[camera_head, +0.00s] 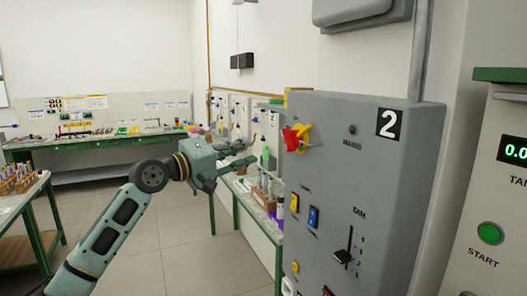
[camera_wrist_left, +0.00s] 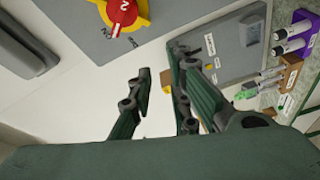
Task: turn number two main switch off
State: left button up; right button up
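The number two panel is a grey box (camera_head: 350,190) on the right wall with a "2" label (camera_head: 392,124). Its main switch (camera_head: 291,139) is a red knob on a yellow plate at the upper left of the box's front. It also shows at the top edge of the left wrist view (camera_wrist_left: 122,13), partly cut off; I cannot tell its setting. My left gripper (camera_head: 252,157) is open and empty, left of the switch and apart from it. Its spread fingers show in the left wrist view (camera_wrist_left: 160,80). My right gripper is not in view.
The box also carries yellow (camera_head: 294,203) and blue (camera_head: 313,217) rockers and a DIM slider (camera_head: 343,257). Another panel with a green START button (camera_head: 490,233) stands at the right. A bench with bottles and racks (camera_head: 262,218) runs behind the box. Open floor lies at centre left.

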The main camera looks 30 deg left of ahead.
aim_at(284, 141)
pick_arm(q)
jog(key=shift+o, duration=0.9)
jog(key=d+m+g+h+b, duration=0.1)
jog(key=m, duration=0.2)
jog(key=s+d+r+m+h+b, duration=0.1)
jog(key=m, duration=0.1)
jog(key=s+d+r+m+g+h+b, duration=0.1)
jog(key=m, duration=0.2)
jog(key=shift+d+m+g+h, duration=0.3)
jog(key=shift+d, duration=0.05)
jog(key=shift+m, duration=0.7)
jog(key=p+x, duration=0.1)
jog(key=x, duration=0.3)
jog(key=d+r+p+x, duration=0.1)
jog(key=x, duration=0.1)
jog(key=shift+s+d+p, duration=0.1)
jog(key=shift+s+p, duration=0.05)
jog(key=shift+p, duration=0.15)
jog(key=shift+w+d+f, duration=0.1)
jog(key=shift+w+d, duration=0.2)
jog(key=shift+w, duration=0.1)
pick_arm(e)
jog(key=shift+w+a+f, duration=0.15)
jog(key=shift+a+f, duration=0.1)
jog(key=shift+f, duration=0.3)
pick_arm(q)
jog(key=c, duration=0.7)
grip_shut()
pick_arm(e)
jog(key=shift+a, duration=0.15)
